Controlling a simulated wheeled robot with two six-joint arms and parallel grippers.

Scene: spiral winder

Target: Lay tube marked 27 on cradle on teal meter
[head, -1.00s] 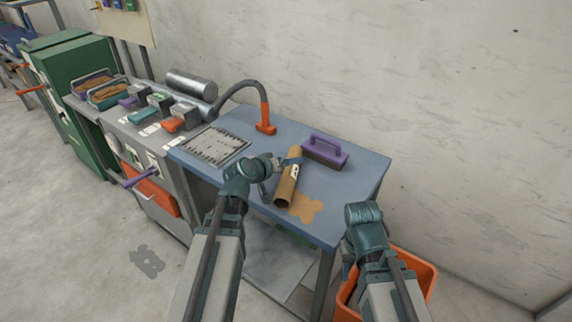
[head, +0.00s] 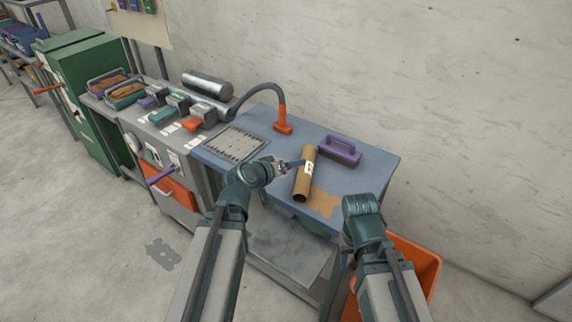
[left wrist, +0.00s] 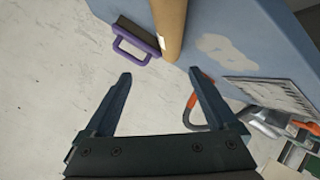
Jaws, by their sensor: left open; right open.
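A brown cardboard tube (head: 302,186) with a white label lies on the blue table; the label's mark is too small to read. My left gripper (head: 288,166) is beside the tube's left side in the head view. In the left wrist view my left gripper (left wrist: 160,100) is open with nothing between its fingers, and the tube (left wrist: 169,25) is beyond the fingertips. My right gripper (head: 350,256) is open, low at the table's front right; its fingers are mostly hidden. A small teal part (head: 163,115), possibly the teal meter, sits between purple and orange ones on the grey machine.
A slotted plate (head: 236,144) and an orange-ended hose (head: 283,127) are left and behind. An orange bin (head: 420,262) stands at the right. Metal rollers (head: 207,84) top the machine.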

